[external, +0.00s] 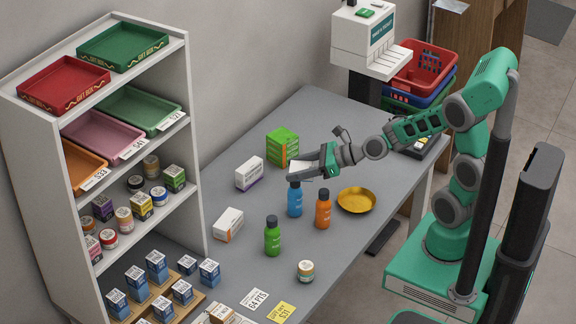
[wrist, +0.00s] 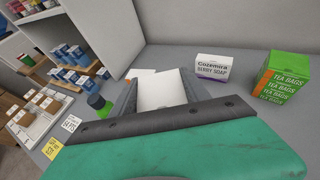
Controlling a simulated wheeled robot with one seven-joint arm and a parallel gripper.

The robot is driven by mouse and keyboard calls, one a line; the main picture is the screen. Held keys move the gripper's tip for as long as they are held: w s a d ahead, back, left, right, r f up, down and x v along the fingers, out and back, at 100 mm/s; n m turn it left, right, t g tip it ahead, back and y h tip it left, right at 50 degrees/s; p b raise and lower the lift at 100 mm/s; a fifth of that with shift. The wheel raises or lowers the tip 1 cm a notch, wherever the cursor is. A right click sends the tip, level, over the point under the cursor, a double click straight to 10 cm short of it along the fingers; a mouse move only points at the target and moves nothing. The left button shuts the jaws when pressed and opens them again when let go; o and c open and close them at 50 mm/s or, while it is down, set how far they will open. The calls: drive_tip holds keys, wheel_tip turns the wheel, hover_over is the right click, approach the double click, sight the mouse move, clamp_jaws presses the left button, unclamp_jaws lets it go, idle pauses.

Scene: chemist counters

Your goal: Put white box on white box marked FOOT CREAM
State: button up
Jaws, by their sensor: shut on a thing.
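My gripper (external: 300,174) is shut on a white box (wrist: 162,88), held between its two fingers above the grey counter. The held box also shows as a small white patch in the external view (external: 298,167). Another white box with an orange edge (external: 228,223) lies on the counter to the left of and below my gripper in the external view. I cannot read its print, so I cannot confirm FOOT CREAM. In the wrist view it is mostly hidden behind the held box and fingers. A white and purple box marked BERRY SOAP (wrist: 212,68) stands apart, near the wall.
A green TEA BAGS box (external: 283,147) stands near the wall. Blue (external: 295,199), orange (external: 323,208) and green (external: 272,237) bottles stand near my gripper. A yellow dish (external: 357,200) and a small jar (external: 306,271) are on the counter. A white shelf (external: 192,130) bounds the left.

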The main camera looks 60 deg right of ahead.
drive_tip(key=w+a+r+n+g+y, duration=0.2)
drive_tip(key=a+n+y, duration=0.1)
drive_tip(key=a, duration=1)
drive_tip(key=p, duration=0.1)
hover_over(223, 220)
drive_tip(key=shift+g, duration=0.3)
wheel_tip(223, 220, down, 11)
drive_tip(key=shift+w+r, duration=0.1)
drive_tip(key=shift+r, duration=0.1)
wheel_tip(223, 220, down, 3)
drive_tip(key=shift+r+p, duration=0.2)
drive_tip(key=shift+p, duration=0.1)
drive_tip(key=shift+f, duration=0.1)
drive_tip(key=shift+f, duration=0.15)
drive_tip(key=o, duration=1.4)
drive_tip(key=shift+c, duration=0.2)
